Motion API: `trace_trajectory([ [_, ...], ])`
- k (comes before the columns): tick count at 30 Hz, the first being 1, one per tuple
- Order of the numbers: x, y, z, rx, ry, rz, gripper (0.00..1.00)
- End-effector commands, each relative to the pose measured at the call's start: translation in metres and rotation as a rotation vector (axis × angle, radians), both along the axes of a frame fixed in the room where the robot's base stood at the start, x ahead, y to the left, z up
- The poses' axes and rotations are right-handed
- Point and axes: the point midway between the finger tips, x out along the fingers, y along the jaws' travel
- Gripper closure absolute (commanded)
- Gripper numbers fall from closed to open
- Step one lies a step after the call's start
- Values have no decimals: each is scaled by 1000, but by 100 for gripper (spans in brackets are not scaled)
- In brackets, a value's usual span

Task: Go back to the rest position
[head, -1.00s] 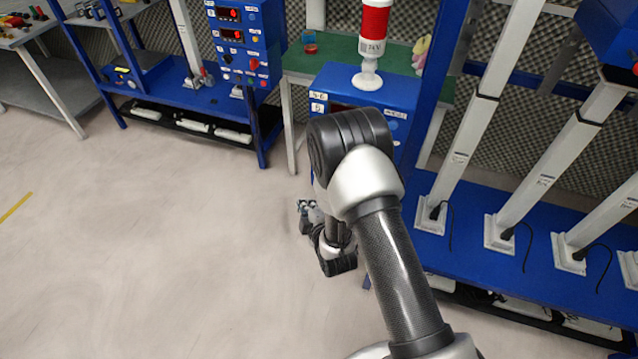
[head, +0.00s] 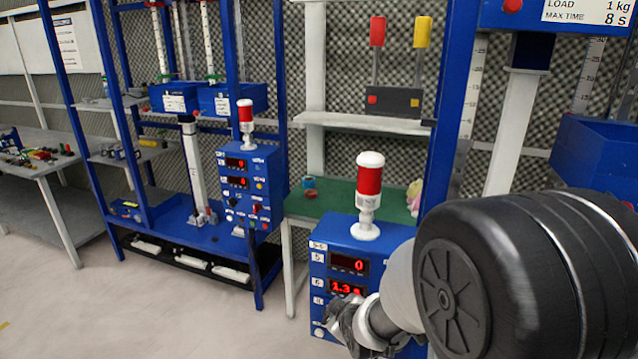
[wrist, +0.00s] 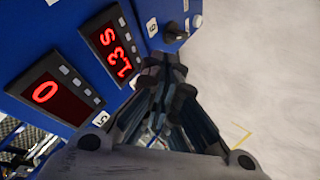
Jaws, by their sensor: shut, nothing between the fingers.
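My gripper (wrist: 172,75) shows in the wrist view with its dark fingers together and nothing between them. In the head view, my arm fills the lower right, and its grey wrist end reaches left in front of a blue control box. That control box (head: 337,238) has two red displays, reading 0 and about 1.3. It also shows on the left of the wrist view (wrist: 75,75), beside the fingers. The fingertips cannot be made out in the head view.
A red and white beacon (head: 369,190) stands on the control box. Behind it is a green-topped table (head: 300,205) with small items. A second blue control box (head: 250,185) and blue frames stand left. Pale floor (head: 60,285) lies open at the lower left.

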Motion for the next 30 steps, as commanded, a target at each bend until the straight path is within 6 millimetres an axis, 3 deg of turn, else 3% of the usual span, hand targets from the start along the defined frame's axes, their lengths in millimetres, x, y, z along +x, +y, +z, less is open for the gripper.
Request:
trace_trajectory([
  [1,-12,-10,24,30,22,-49,100],
  [6,-68,-41,75,134,137,-223,100],
  [13,-169,-74,123,265,283,-474,100],
  [18,-245,-89,138,346,374,-650,100],
  [21,-279,-93,140,378,412,-726,100],
  [25,-304,-96,140,401,443,-784,100],
  [30,-312,-96,139,406,455,-803,100],
])
